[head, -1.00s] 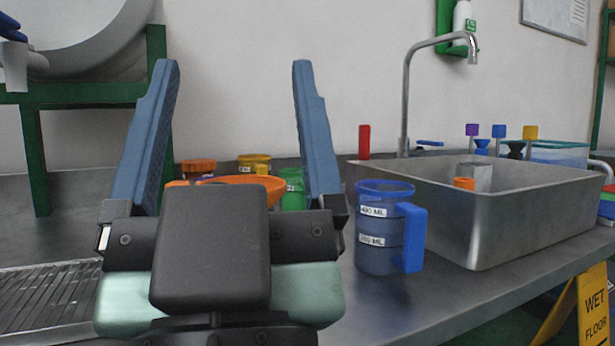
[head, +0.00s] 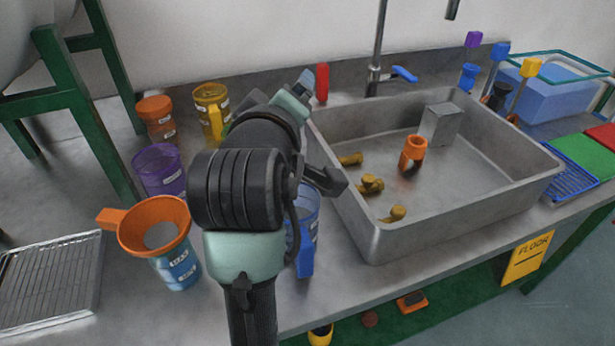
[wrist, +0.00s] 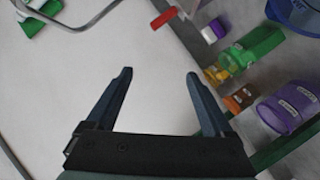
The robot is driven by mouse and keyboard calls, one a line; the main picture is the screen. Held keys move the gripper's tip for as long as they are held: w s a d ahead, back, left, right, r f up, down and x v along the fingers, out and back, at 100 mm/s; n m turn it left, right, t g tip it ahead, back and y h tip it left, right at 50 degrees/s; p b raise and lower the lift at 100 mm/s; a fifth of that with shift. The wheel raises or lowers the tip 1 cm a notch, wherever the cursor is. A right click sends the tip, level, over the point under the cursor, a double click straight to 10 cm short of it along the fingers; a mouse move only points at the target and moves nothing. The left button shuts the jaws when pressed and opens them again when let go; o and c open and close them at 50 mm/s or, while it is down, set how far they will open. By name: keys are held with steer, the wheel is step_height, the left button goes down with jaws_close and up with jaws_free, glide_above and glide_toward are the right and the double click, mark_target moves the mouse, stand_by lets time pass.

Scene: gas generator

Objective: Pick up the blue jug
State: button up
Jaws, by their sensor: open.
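The blue jug (head: 309,216) stands on the metal counter, just left of the sink. My arm hides its left part in the head view, and its blue handle faces the front. Its rim also shows at the top right corner of the wrist view (wrist: 297,14). My gripper (wrist: 158,74) is open and empty, its two dark blue fingers spread before a pale wall. It is apart from the jug, which lies off to the right of the fingers in the wrist view. In the head view most of the gripper is hidden behind my arm.
A steel sink (head: 375,232) stands right of the jug. On the left are a purple jug (head: 160,172), a yellow jug (head: 212,110), an orange jug (head: 156,117) and an orange funnel (head: 150,212) on a bluish container. A wire rack (head: 50,280) lies at the left front.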

steer(key=a+f+n+g+p, duration=0.1)
steer(key=f+n+g+p, duration=0.15)
steer(key=g+p, duration=0.2)
steer(key=n+g+h+p, duration=0.3)
steer(key=n+g+p, duration=0.65)
steer(key=p, duration=0.65)
glide_toward(299, 237)
steer(key=x, duration=0.6)
steer(key=shift+w+f, duration=0.2)
steer(key=shift+f, duration=0.2)
steer(key=shift+s+x, duration=0.15)
steer(key=shift+x, duration=1.2)
steer(key=shift+s+x, duration=0.15)
steer(key=shift+x, duration=1.25)
steer(key=shift+d, duration=0.1)
steer(key=shift+c, duration=0.2)
steer(key=shift+y, duration=0.3)
jaws_close()
steer(key=shift+r, duration=0.1)
